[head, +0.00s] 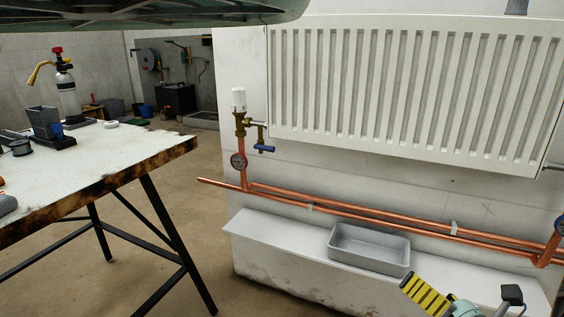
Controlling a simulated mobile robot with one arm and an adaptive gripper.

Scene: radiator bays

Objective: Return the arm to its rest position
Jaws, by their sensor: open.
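Part of my arm (465,308) shows at the bottom right edge of the head view, in front of the low white ledge. It has a yellow and black striped piece, a pale teal part and a small black block on a stalk. The rest of the arm is cut off by the frame edge.
A white radiator (420,90) hangs on the wall above copper pipes (370,218) with a valve (240,125) and gauge. A grey tray (370,261) sits on the ledge (275,250). A workbench (95,175) with tools and a torch (64,85) stands left. Floor between is clear.

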